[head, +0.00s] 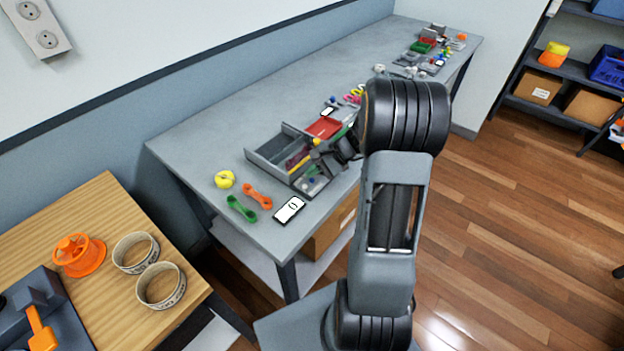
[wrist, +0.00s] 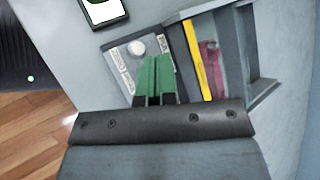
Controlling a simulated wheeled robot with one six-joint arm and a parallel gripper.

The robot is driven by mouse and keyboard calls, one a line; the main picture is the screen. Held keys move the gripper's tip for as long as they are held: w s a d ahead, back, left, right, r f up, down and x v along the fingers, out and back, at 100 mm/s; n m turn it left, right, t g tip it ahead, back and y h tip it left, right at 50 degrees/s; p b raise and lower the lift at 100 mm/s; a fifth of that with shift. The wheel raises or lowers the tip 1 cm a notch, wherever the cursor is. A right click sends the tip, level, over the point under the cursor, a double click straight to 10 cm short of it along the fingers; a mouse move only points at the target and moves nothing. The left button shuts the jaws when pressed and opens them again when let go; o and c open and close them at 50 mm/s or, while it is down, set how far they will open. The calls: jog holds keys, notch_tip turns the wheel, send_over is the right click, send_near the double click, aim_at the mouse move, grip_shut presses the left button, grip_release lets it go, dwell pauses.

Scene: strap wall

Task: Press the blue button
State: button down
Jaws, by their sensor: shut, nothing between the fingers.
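A small pale panel (wrist: 120,62) lies just beyond my fingertips in the wrist view. A round silvery-white knob (wrist: 137,47) shows on it. I cannot make out a blue button there; my fingers cover part of the panel. In the head view the panel (head: 316,187) sits at the front edge of the grey tray, with a tiny bluish spot (head: 312,180) that is too small to identify surely. My gripper (wrist: 156,62) has green fingertips, shut together and empty, over the panel's right part. I cannot tell whether they touch it.
The grey compartment tray (head: 268,160) stands beside the panel, holding a yellow strip (wrist: 194,62) and a magenta item (wrist: 211,70). A phone-like device (head: 289,210), orange (head: 257,196) and green (head: 241,209) spanner-shaped pieces and a yellow round item (head: 225,179) lie nearby on the bench.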

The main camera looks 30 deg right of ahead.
aim_at(313, 181)
jog(key=shift+f, duration=0.15)
jog(key=shift+f+b, duration=0.25)
jog(key=shift+b, duration=0.1)
jog(key=shift+f+b, duration=0.35)
jog(key=shift+f, duration=0.05)
dwell(0.5)
jog(key=shift+r, duration=0.15)
jog(key=shift+r+p, duration=0.65)
jog(key=shift+r, duration=0.1)
jog(key=shift+r+p, duration=1.85)
jog(key=shift+r, duration=0.65)
